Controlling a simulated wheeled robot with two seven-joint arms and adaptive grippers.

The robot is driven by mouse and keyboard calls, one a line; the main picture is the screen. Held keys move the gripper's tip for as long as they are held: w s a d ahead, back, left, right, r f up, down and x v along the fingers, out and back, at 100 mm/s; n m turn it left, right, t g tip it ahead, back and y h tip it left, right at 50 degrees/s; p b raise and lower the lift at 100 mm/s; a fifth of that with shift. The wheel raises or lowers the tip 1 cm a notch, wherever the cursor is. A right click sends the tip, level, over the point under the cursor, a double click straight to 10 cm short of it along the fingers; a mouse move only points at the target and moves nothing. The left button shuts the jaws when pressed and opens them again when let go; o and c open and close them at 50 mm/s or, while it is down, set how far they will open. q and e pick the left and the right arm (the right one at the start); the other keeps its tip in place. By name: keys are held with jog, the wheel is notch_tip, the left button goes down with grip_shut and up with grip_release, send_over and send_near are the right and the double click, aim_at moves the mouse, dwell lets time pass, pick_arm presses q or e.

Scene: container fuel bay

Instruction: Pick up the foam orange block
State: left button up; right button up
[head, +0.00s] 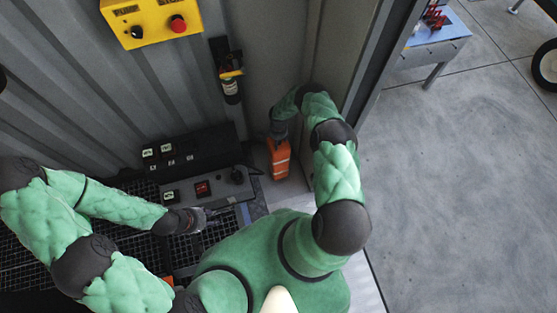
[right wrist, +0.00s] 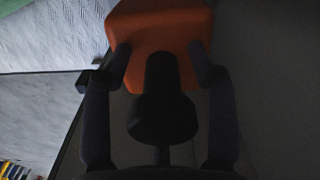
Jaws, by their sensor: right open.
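The foam orange block (head: 280,160) stands beside the right end of the black console, near the container's corner, with pale marks on its side. My right gripper (head: 279,137) is right at the block's top end. In the right wrist view the orange block (right wrist: 160,28) lies ahead, with the open fingers of my right gripper (right wrist: 160,62) to its left and right at its near end. Whether they touch it I cannot tell. My left gripper (head: 208,217) is over the grating by the grey control panel, apart from the block; its opening is too small to judge.
The grey control panel (head: 207,190) with buttons is left of the block. A yellow box with a red button (head: 152,20) and a black-and-yellow device (head: 230,78) hang on the corrugated wall. Open concrete floor (head: 450,180) and a blue-topped table (head: 435,45) are to the right.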

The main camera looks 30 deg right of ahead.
grip_shut()
dwell(0.3)
